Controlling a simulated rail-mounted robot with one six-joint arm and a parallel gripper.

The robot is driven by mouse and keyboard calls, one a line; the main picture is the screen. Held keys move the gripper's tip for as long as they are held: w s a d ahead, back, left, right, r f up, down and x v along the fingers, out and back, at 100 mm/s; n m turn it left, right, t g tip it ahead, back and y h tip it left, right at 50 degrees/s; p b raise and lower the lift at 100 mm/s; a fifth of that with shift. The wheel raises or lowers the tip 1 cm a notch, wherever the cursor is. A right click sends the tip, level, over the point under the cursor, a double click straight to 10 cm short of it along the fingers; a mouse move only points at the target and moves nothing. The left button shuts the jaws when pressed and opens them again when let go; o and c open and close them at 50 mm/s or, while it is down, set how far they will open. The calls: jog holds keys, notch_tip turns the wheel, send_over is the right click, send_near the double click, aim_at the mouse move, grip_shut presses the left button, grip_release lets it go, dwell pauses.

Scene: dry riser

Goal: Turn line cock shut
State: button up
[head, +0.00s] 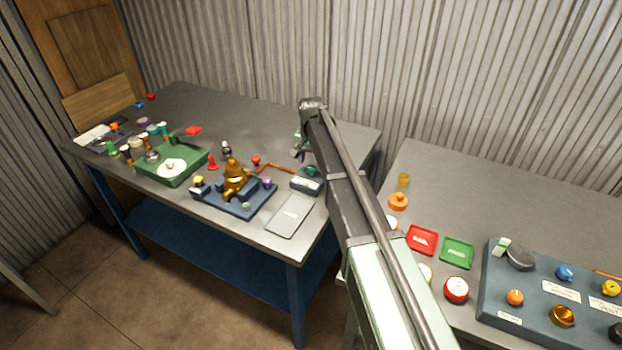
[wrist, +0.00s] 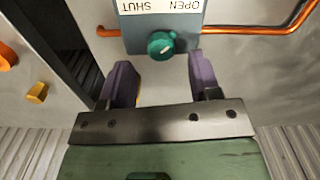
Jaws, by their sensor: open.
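The line cock is a round teal knob (wrist: 161,45) on a grey-blue block (wrist: 133,30) with an upside-down white label reading OPEN and SHUT. A small light mark shows at the knob's upper right edge; I cannot tell its exact setting. In the head view the teal knob (head: 311,171) sits on its block (head: 306,184) near the right end of the far table. My gripper (wrist: 162,78) has its two purple fingers spread and empty; the knob lies just beyond and between the tips, apparently untouched. In the head view my gripper (head: 299,153) hangs near the block, partly hidden by my arm.
A copper pipe (wrist: 255,30) runs from the block on both sides. A grey pad (head: 290,215) lies in front of the block. A bronze valve (head: 236,180) on a blue base stands to the left. A second table (head: 470,190) holds trays and a knob panel.

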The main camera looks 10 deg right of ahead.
aim_at(311, 167)
notch_tip(311, 167, down, 4)
jog(key=shift+r+b, duration=0.15)
jog(key=shift+b, duration=0.8)
jog(key=shift+r, duration=0.1)
jog(key=c, duration=0.9)
